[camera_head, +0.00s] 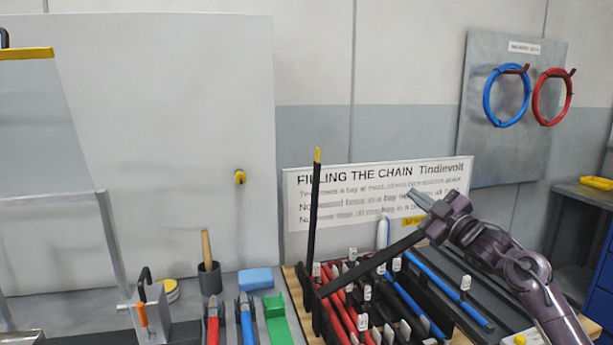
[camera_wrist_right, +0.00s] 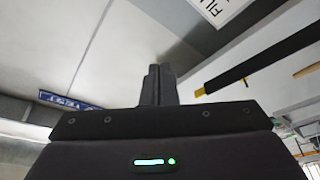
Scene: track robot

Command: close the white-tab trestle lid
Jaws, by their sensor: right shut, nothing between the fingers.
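A dark trestle rack (camera_head: 440,305) holding red and blue rods stands on the bench at lower right in the head view. One long black lid bar (camera_head: 372,265) slants up to the right from the rack's left side. Its far end meets or passes behind my right gripper, so I cannot see a white tab on it. Another black lid bar (camera_head: 313,215) with a yellow tip stands nearly upright; a yellow-tipped dark bar also shows in the right wrist view (camera_wrist_right: 265,62). My right gripper (camera_head: 418,198) is shut and empty, its fingers (camera_wrist_right: 158,85) pointing up-left, above the rack.
A printed sign (camera_head: 350,190) stands behind the rack. Left of it are a blue block (camera_head: 255,279), a green piece (camera_head: 277,318) and a dark cup (camera_head: 209,278). Blue (camera_head: 506,95) and red (camera_head: 552,97) coils hang on a wall panel.

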